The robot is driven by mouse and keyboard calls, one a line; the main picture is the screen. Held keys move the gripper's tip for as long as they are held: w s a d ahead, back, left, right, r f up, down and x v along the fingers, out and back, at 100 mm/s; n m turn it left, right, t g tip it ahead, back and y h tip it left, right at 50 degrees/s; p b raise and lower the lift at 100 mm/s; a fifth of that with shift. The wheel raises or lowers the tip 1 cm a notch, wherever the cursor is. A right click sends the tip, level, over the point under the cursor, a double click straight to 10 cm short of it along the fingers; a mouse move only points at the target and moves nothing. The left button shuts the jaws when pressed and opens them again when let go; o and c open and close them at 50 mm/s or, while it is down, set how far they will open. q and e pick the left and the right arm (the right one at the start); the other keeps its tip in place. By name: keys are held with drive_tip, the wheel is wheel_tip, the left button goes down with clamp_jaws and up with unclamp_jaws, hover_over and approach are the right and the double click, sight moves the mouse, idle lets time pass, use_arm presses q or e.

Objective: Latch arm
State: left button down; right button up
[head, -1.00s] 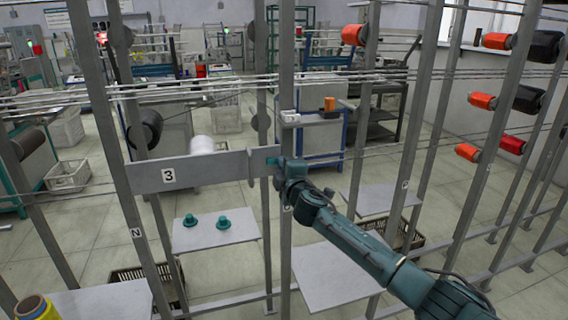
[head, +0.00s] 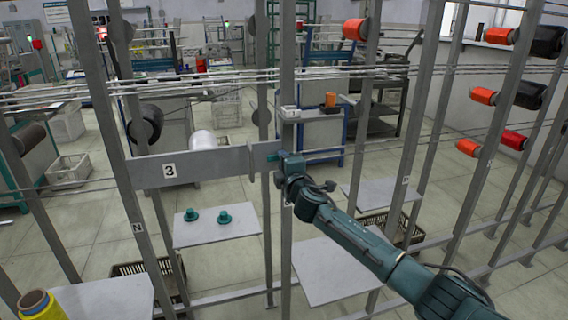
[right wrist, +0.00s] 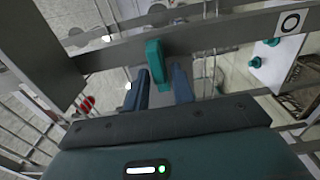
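The latch arm (head: 205,168) is a flat grey bar marked 3, lying nearly level across the rack posts in the head view. A teal handle (right wrist: 154,62) stands on the bar in the right wrist view. My right gripper (head: 284,163) is at the right end of the bar in the head view. In the right wrist view its two dark fingers (right wrist: 162,82) are apart. The handle is just ahead of and partly between the fingertips, nearer the left one; I see no clear grip on it. My left gripper is not in view.
Grey upright posts (head: 286,110) and stretched yarns stand close around my right arm. A shelf plate (head: 216,226) holds two teal pieces (head: 224,217). Orange bobbins (head: 355,29) hang at the right.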

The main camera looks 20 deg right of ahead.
drive_tip(key=shift+o, duration=0.8)
drive_tip(key=shift+s, duration=0.15)
drive_tip(key=s, duration=1.3)
drive_tip(key=shift+d+b, duration=0.25)
drive_tip(key=shift+b, duration=0.05)
drive_tip(key=shift+f, duration=0.1)
drive_tip(key=s+a+f+m+g+y, duration=0.1)
drive_tip(key=s+a+f+m+g, duration=0.15)
drive_tip(key=s+f, duration=0.45)
drive_tip(key=s+a+f+m+g+y, duration=0.1)
drive_tip(key=s+f+m, duration=0.4)
drive_tip(key=f, duration=0.4)
drive_tip(key=s+a+f+m+g+y, duration=0.1)
drive_tip(key=s+a+f+m+g, duration=0.1)
drive_tip(key=s+f, duration=0.55)
drive_tip(key=s+d+f+m+g, duration=0.1)
drive_tip(key=s+f+m, duration=0.4)
drive_tip(key=s, duration=0.6)
drive_tip(key=shift+s+f+m+g, duration=0.4)
drive_tip(key=shift+m+g, duration=0.15)
drive_tip(key=shift+m, duration=0.1)
